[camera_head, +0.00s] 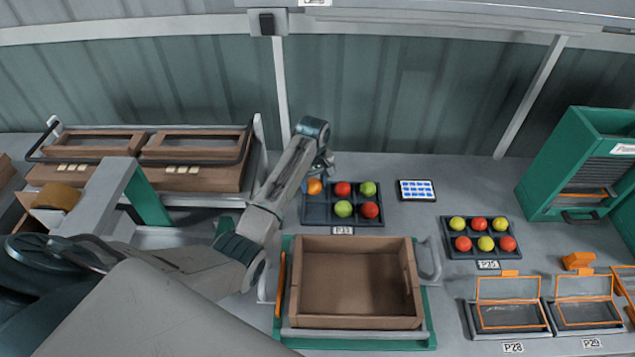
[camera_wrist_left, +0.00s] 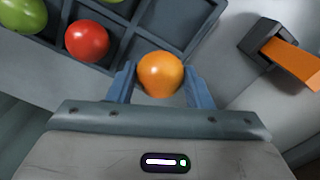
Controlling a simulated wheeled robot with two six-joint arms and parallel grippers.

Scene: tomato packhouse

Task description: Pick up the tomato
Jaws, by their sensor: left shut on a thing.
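An orange tomato (camera_wrist_left: 160,74) sits between the two blue fingers of my left gripper (camera_wrist_left: 160,88) in the left wrist view. The fingers are shut on it. In the head view the orange tomato (camera_head: 314,186) shows at the left end of the dark tray marked P13 (camera_head: 318,215), with my left gripper (camera_head: 316,178) over it. I cannot tell whether it is clear of the tray. Red and green tomatoes sit in other cells, among them a red tomato (camera_head: 343,189) and a green tomato (camera_head: 343,209). My right gripper is not in view.
An empty brown crate (camera_head: 352,275) stands on a green-edged stand in front of the tray. A second tray, P25 (camera_head: 451,239), holds red and yellow-green tomatoes at right. A small panel (camera_head: 416,190) lies between the trays. Orange-framed bins (camera_head: 508,316) stand at front right.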

